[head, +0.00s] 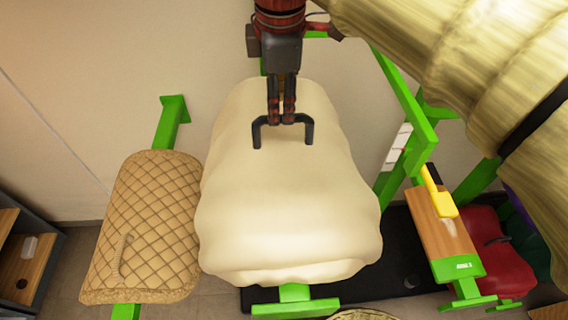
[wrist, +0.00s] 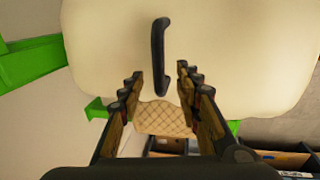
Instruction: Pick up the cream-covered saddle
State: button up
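The cream-covered saddle (head: 290,200) rests on a green stand in the middle of the head view. A black handle (head: 308,132) stands up from its top. My gripper (head: 282,120) is at the handle, fingers pointing down toward its bar. In the wrist view the cream cover (wrist: 230,40) fills the upper part, and the handle (wrist: 158,45) lies in line with the gap between my two fingers (wrist: 160,75). The fingers are apart with clear space on both sides of the handle, and they hold nothing. I cannot tell how far the bar is between them.
A quilted tan saddle (head: 150,220) sits on a green stand at left, close beside the cream one. A wooden board (head: 440,225) with a yellow piece and a red saddle (head: 490,250) are at right. Green posts (head: 405,95) rise near the right side. Shelves (head: 25,250) stand at far left.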

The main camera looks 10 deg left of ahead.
aim_at(281, 115)
jog(key=f, duration=0.2)
jog(key=w+f, duration=0.1)
jog(key=f, duration=0.1)
jog(key=shift+w+d+f+p, duration=0.1)
jog(key=shift+w+f+p, duration=0.1)
jog(key=shift+p, duration=0.1)
jog(key=shift+f, duration=0.6)
jog(key=c, duration=0.3)
grip_shut()
jog(key=shift+r, duration=0.2)
